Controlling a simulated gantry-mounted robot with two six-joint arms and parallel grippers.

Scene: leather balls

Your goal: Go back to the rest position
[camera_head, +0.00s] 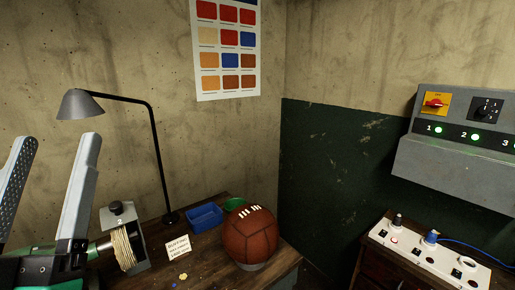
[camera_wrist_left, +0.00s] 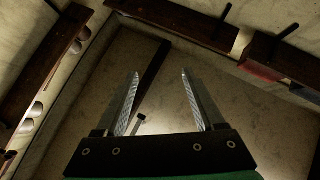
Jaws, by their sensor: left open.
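My left gripper (camera_head: 56,155) is at the left edge of the head view, its two pale grey fingers spread apart and pointing up. Nothing is between them. In the left wrist view, the same gripper (camera_wrist_left: 160,75) shows both fingers apart and empty, with a plain surface and dark wooden furniture beyond. My right gripper is in neither view. A brown leather ball (camera_head: 250,236) with white laces rests on a low round support at the right end of the wooden bench (camera_head: 205,270), well right of my left gripper.
A black desk lamp (camera_head: 155,130) stands behind the gripper. A buffing wheel (camera_head: 122,248), blue tray (camera_head: 205,217), green dish (camera_head: 235,204) and small sign (camera_head: 178,246) are on the bench. At right are a grey control panel (camera_head: 455,160) and a white switch box (camera_head: 425,256).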

